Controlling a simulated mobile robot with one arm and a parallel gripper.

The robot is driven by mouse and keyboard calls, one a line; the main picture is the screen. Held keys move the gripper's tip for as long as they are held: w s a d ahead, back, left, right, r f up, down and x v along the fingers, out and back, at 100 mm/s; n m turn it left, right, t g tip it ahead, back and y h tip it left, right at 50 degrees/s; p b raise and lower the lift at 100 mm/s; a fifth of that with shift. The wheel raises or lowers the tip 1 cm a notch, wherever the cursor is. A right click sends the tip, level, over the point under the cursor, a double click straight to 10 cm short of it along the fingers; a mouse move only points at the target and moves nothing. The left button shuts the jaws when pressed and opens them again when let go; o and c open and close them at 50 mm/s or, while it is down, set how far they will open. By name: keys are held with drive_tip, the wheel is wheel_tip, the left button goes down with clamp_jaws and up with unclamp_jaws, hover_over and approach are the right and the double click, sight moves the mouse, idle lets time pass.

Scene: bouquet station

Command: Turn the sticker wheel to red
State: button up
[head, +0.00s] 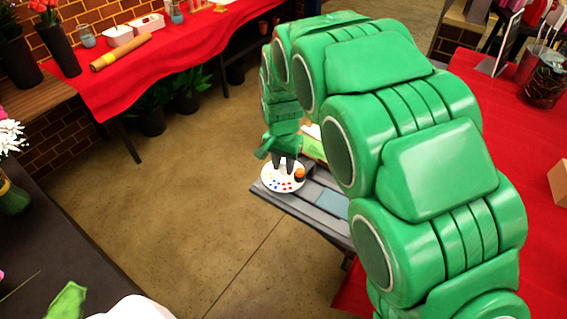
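The sticker wheel (281,184) is a white disc with small coloured dots, including red, blue and yellow ones. It lies near the left end of a grey bench in the head view. My gripper (284,164) points down over the far part of the wheel. Its two dark fingers show a little apart, with white between them. I cannot tell whether they touch the wheel or hold a part of it. The far edge of the wheel is partly hidden by the fingers. No pointer or selected colour can be made out at this size.
A small orange and dark object (299,174) is at the wheel's right edge. The grey bench (296,207) carries a blue-grey panel (334,204). My green arm hides much of the right side. A red-covered table (190,50) with a rolled paper stands behind. The floor at left is clear.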

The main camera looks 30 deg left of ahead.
drive_tip(key=c, duration=0.4)
drive_tip(key=n, duration=0.4)
drive_tip(key=shift+n, duration=2.4)
drive_tip(key=o, duration=0.8)
drive_tip(key=shift+c, duration=0.2)
